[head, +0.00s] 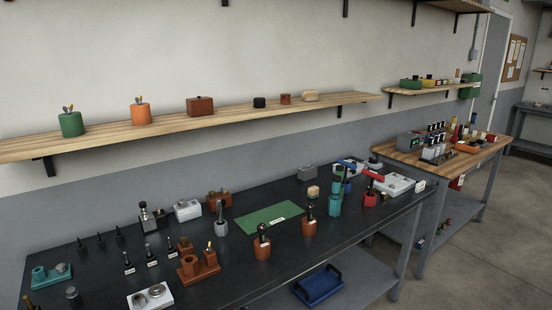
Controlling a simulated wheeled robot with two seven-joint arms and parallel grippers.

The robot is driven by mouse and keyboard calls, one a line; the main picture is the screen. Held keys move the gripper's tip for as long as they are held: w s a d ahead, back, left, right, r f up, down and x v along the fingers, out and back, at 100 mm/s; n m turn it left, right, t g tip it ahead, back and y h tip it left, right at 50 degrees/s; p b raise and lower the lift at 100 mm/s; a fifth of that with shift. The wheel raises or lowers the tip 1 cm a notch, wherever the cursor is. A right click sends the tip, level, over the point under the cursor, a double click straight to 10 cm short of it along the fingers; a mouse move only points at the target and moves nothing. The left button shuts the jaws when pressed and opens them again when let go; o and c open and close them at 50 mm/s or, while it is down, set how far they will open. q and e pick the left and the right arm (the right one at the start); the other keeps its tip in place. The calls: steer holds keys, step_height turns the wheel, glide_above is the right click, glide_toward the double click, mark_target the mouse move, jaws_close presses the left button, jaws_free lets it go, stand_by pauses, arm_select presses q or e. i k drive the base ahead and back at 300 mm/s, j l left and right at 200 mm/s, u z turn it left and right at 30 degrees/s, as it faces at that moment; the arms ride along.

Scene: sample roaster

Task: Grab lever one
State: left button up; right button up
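Several upright black-handled pieces stand on the dark workbench (330,228), and I cannot tell which of them is lever one. Three of them (150,256) stand in a slanting row at the left, with small white labels at their feet. Three thin dark pegs (100,241) stand behind them. Other black handles rise from an orange base (262,246), a second orange base (309,227) and a grey base (221,227). The label text is too small to read. Neither of my grippers is in view.
A wooden shelf (165,124) with small pots runs above the bench. A wooden-topped table (450,160) crowded with bottles stands at the right. A blue tray (318,285) sits on the lower shelf.

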mark_target(308, 229)
steer(key=i+l+z, duration=0.25)
steer(key=i, duration=0.2)
steer(key=i+z, duration=0.3)
steer(key=i+j, duration=0.05)
steer(key=i, duration=0.05)
